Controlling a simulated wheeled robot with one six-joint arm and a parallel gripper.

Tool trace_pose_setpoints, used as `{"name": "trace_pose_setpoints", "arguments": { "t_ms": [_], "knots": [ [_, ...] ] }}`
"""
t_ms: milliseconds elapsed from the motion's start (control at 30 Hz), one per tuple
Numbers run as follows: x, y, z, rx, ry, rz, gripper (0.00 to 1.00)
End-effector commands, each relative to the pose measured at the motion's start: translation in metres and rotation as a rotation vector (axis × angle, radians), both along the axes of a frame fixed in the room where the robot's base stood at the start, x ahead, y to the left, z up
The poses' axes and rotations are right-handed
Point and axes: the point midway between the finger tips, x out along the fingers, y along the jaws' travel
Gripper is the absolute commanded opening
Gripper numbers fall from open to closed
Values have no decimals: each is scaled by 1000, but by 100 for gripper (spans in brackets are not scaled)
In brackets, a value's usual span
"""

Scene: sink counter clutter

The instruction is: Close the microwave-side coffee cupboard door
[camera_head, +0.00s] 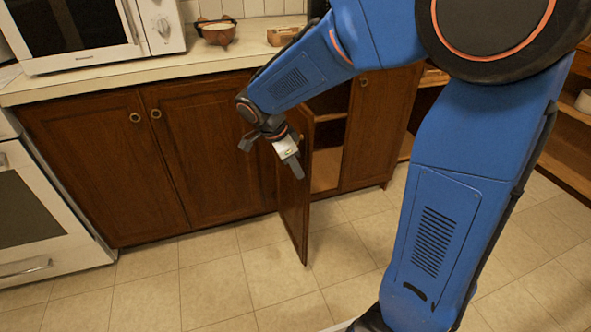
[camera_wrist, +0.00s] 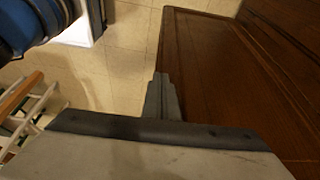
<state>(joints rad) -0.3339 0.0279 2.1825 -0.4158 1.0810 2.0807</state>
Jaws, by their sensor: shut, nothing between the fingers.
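The open cupboard door (camera_head: 294,210) is a dark brown wooden panel swung out from the counter front, seen almost edge-on. It shows as a large brown panel in the wrist view (camera_wrist: 215,75). Behind it the cupboard opening shows a lighter shelf floor (camera_head: 326,170). My gripper (camera_head: 297,171) is at the upper part of the door, on its left side in the head view. Its fingers are together and empty. In the wrist view the fingertips (camera_wrist: 161,80) lie along the door's left edge; I cannot tell whether they touch it.
A white microwave (camera_head: 80,35) stands on the counter (camera_head: 130,80) at the left, with a bowl (camera_head: 216,32) beside it. Shut cupboard doors (camera_head: 115,165) flank the opening. A white oven (camera_head: 40,220) stands at far left. The tiled floor (camera_head: 230,280) before the cupboards is clear.

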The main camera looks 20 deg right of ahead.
Motion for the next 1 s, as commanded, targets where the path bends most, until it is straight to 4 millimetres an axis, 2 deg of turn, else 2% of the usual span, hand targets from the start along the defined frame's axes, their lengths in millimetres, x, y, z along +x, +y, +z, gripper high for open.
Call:
{"name": "trace_pose_setpoints", "arguments": {
  "t_ms": [167, 367, 667, 1000],
  "knots": [
    [0, -3, 0, 0, -1, 9, 0],
    [0, -22, 1, 0, -2, 58, 0],
    [6, -79, 0, -1, -2, 217, 0],
    [30, -152, 0, -1, 0, 441, 0]
  ]
}}
